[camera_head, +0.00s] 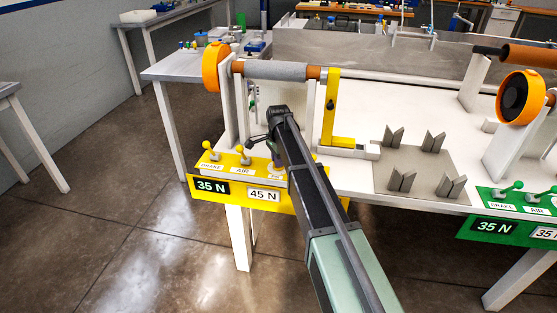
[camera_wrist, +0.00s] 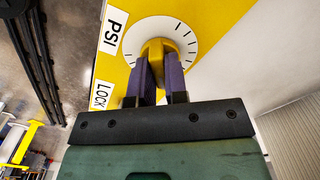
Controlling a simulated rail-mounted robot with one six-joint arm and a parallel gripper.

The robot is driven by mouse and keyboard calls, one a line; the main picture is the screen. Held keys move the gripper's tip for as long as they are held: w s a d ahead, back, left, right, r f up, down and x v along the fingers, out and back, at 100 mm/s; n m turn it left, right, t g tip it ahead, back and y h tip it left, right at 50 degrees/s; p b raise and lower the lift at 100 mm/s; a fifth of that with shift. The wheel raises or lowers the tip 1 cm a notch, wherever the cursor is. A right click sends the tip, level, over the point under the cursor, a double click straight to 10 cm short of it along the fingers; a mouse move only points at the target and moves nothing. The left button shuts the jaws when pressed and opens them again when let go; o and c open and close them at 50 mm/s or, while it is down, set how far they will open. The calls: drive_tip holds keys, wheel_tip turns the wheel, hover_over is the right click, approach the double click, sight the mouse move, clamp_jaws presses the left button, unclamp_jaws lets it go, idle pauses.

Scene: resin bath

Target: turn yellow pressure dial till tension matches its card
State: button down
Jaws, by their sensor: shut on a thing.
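The yellow pressure dial knob (camera_wrist: 158,44) sits on a round white scale with dark tick marks (camera_wrist: 193,36), beside a PSI label (camera_wrist: 113,29). My gripper (camera_wrist: 159,66) is shut on this knob, one dark finger on each side. The yellow panel (camera_head: 232,206) carries a black tension display (camera_head: 212,187) reading 35 N. To its right is a white card (camera_head: 264,195) reading 45 N.
Yellow levers marked BRAKE (camera_head: 210,151) and AIR (camera_head: 243,155) stand left of my arm. An orange wheel (camera_head: 215,67) and grey roller (camera_head: 275,70) are above. A green panel (camera_head: 497,217) reading 35 N is at right.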

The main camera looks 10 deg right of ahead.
drive_tip(key=m, duration=0.3)
drive_tip(key=shift+m, duration=2.2)
drive_tip(key=c, duration=1.1)
unclamp_jaws()
drive_tip(key=shift+c, duration=0.2)
wheel_tip(320, 180, up, 11)
drive_tip(key=p, duration=1)
drive_tip(key=shift+p, duration=0.4)
